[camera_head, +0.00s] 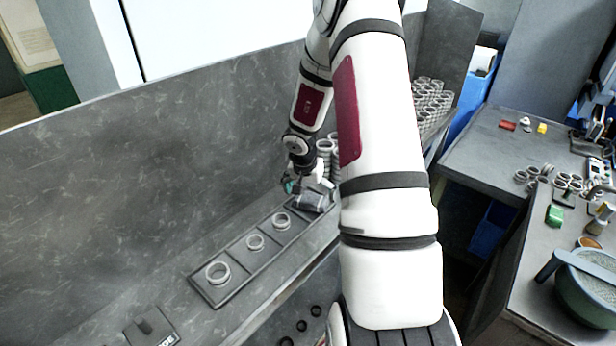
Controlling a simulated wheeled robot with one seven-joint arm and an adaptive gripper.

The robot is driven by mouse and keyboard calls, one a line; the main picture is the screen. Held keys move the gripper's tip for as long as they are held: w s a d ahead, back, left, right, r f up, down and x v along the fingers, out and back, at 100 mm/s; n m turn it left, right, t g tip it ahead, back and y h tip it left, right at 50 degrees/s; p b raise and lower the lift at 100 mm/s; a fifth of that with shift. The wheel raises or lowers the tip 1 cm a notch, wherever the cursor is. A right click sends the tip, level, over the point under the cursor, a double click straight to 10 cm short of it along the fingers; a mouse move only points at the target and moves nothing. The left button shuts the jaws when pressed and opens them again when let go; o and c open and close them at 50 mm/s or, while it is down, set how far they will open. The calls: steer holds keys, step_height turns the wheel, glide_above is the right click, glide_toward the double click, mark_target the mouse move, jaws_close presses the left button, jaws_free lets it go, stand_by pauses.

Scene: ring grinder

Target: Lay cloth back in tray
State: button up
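The tray (237,288) is a long dark strip with compartments on the grey bench, left of my arm. A pale metal ring sits in each of three compartments. A grey bundle that looks like the cloth (311,202) is at the tray's far end, below my gripper. I cannot tell whether it rests in the end compartment or is held above it. My gripper (303,190) is small and partly hidden at that far end, right over or against the cloth. Its fingers are too small and covered to show whether they are open or shut.
Stacked rings (325,150) stand just behind my gripper, with more stacks (432,100) beyond my arm. A grey wall (140,165) rises along the bench's left side. A dark block (151,330) lies at the near left. A side bench (530,140) with loose rings and a green bowl (585,290) is right.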

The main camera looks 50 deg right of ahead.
steer(key=p+v, duration=0.1)
steer(key=v, duration=0.9)
steer(key=w+a+r+n+t+h, duration=0.1)
steer(key=w+a+r+n+t, duration=0.2)
steer(key=r, duration=0.4)
steer(key=w+a+r+n+t+h, duration=0.1)
steer(key=w+a+r+t, duration=0.3)
steer(key=r, duration=0.3)
steer(key=a+r+n+t+y, duration=0.1)
steer(key=a+r+n+y, duration=0.1)
steer(key=a+r, duration=0.45)
steer(key=a+r+n+t+y, duration=0.1)
steer(key=a+r+n+y, duration=0.2)
steer(key=a, duration=0.6)
steer(key=s+a+r+n+g+y, duration=0.2)
steer(key=s+a+r+n, duration=0.1)
steer(key=s+a, duration=0.7)
steer(key=s+d+f+g+h, duration=0.1)
steer(key=s, duration=0.7)
steer(key=s+d+f+n+g+h, duration=0.1)
steer(key=s, duration=0.7)
steer(key=shift+s+g, duration=0.25)
steer(key=shift+g, duration=0.15)
steer(key=shift+d+f, duration=0.1)
steer(key=shift+d, duration=0.05)
